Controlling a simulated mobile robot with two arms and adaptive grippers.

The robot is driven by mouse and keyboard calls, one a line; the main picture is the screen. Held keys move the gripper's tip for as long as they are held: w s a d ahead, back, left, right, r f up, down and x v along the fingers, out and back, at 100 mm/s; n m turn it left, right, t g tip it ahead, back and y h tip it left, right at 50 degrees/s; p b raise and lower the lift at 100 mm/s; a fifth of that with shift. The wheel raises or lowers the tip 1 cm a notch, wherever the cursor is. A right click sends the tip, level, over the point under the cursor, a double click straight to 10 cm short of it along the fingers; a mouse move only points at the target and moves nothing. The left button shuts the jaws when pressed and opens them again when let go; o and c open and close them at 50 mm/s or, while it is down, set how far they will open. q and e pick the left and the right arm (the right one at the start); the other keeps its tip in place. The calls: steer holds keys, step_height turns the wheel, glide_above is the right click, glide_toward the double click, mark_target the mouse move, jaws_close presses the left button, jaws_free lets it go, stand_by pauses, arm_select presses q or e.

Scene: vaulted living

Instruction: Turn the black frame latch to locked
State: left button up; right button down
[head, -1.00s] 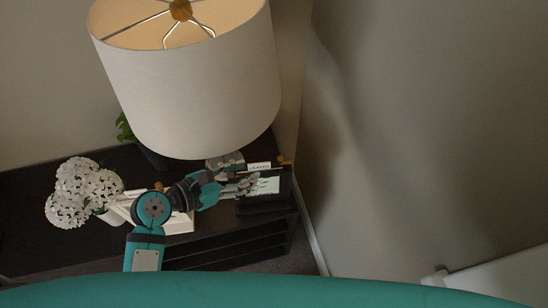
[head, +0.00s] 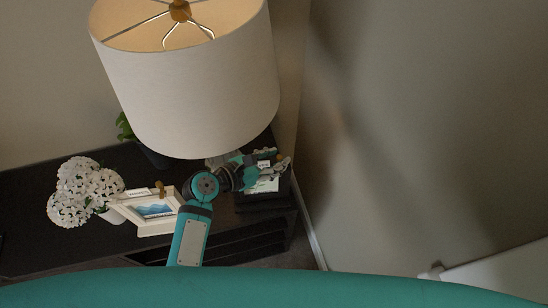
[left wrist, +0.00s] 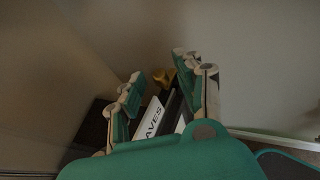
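The black frame (head: 277,190) stands at the right end of the dark cabinet, partly hidden by my left gripper. Its picture is pale with green. In the left wrist view, a white label (left wrist: 150,118) ending in "AVES" lies along the frame's top, and the brass latch (left wrist: 163,77) shows beyond it. My left gripper (head: 281,160) is over the frame's top right part. Its fingers are apart on either side of the latch in the left wrist view; contact cannot be told. The latch's exact setting is unclear. My right gripper is not in view.
A white frame (head: 128,210) with a blue picture and its own brass knob stands left of my arm. White flowers (head: 85,190) stand farther left. A large lampshade (head: 190,85) hangs close above my gripper. A bare wall is at the right.

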arm_select(q)
jaws_close()
steer(key=shift+w+a+m+g+h+p, duration=0.15)
steer(key=shift+m+g+h+p, duration=0.3)
steer(key=shift+m+g, duration=0.4)
steer(key=shift+o, duration=1)
jaws_free()
steer(key=v, duration=1.2)
steer(key=shift+f, duration=0.15)
